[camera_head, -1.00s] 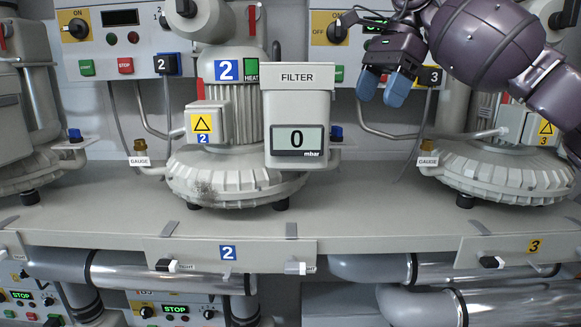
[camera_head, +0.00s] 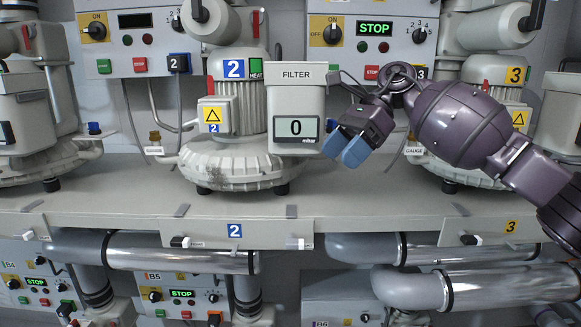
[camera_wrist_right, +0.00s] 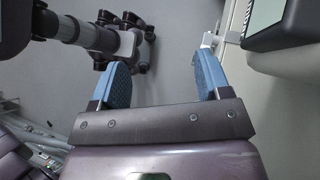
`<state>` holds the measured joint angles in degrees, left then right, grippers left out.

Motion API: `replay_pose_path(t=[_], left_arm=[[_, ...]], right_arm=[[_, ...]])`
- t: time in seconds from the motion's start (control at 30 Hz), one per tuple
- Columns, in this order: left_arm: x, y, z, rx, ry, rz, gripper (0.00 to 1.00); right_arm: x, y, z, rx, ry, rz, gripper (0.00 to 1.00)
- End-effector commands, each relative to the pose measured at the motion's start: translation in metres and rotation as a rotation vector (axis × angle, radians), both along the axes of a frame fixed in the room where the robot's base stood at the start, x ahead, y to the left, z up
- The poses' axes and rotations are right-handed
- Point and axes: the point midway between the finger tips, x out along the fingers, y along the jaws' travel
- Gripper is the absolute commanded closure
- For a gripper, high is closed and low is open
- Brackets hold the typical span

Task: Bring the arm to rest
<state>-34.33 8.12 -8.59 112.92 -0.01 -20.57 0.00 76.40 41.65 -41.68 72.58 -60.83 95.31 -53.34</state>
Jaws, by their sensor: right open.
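My right gripper (camera_head: 346,147), with blue fingertips on a purple arm, hangs in front of the shelf, just right of the filter box (camera_head: 296,100) of blower 2. In the right wrist view (camera_wrist_right: 160,82) its two blue fingers stand apart with nothing between them. The grey floor and part of my own base show beyond the fingers. The filter box display reads 0. My left gripper is in neither view.
Blower 2 (camera_head: 235,160) stands on the grey shelf (camera_head: 330,204), with blower 3 (camera_head: 500,150) to the right. A control panel (camera_head: 372,38) reading STOP is on the back wall. Metal pipes (camera_head: 170,258) and more panels lie below the shelf.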

Motion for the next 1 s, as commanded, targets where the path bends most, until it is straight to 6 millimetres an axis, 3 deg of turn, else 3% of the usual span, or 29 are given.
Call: replay_pose_path(t=[0.03,0.1,0.53,0.77,1.0], left_arm=[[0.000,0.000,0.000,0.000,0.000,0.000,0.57],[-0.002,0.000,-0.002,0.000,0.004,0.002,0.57],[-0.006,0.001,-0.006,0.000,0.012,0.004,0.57],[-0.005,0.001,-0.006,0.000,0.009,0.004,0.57],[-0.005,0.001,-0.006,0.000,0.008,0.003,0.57]], right_arm=[[-0.003,0.008,-0.021,0.055,0.052,-0.018,0.30],[-0.007,0.019,-0.041,0.135,0.121,-0.054,0.30],[-0.031,0.052,-0.129,0.561,0.586,-0.326,0.30],[-0.041,0.047,-0.174,0.803,0.922,-0.539,0.30],[-0.051,0.020,-0.225,1.039,1.301,-0.792,0.30]])
